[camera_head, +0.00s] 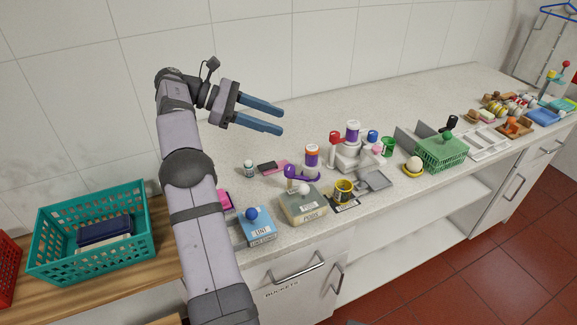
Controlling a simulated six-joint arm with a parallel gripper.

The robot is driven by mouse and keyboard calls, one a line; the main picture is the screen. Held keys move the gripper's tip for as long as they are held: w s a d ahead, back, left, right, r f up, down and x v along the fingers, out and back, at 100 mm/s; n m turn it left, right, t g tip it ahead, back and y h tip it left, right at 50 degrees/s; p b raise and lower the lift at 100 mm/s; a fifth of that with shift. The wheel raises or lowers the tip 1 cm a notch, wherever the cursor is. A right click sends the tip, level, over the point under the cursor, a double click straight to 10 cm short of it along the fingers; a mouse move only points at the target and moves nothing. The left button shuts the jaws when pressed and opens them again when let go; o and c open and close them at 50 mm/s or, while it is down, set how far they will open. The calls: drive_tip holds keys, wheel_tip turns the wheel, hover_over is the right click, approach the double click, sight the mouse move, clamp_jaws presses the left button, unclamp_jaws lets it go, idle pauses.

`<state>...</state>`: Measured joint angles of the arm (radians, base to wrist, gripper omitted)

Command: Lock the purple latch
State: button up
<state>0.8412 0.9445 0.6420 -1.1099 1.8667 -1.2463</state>
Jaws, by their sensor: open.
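A purple curved piece, which looks like the purple latch (302,173), sits near the front of the stone counter, just behind a beige box with a white ball on it. It is small here, and I cannot tell its exact position or whether it is locked. My gripper (282,121) is raised above the back of the counter, up and left of the purple piece and well apart from it. Its two blue fingers point right, are spread apart and hold nothing.
A purple jar with an orange lid (312,155) stands right behind the latch. A blue box (257,226) and the beige box (303,205) stand in front. A red-handled white stand (347,155) and green basket (442,153) are right. A teal basket (88,258) is left.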

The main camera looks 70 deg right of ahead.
drive_tip(key=s+a+r+n+g+h, duration=0.2)
drive_tip(key=s+r, duration=0.3)
drive_tip(key=n+t+h, duration=0.6)
drive_tip(key=n+t, duration=0.4)
drive_tip(key=n, duration=0.1)
approach(287, 169)
drive_tip(key=x, duration=0.4)
drive_tip(key=shift+w+m+p, duration=0.15)
drive_tip(key=shift+m+p, duration=0.25)
drive_tip(key=shift+p, duration=0.05)
drive_tip(key=shift+m, duration=0.3)
drive_tip(key=shift+d, duration=0.1)
drive_tip(key=shift+p+x, duration=1.05)
drive_tip(key=shift+x, duration=2.6)
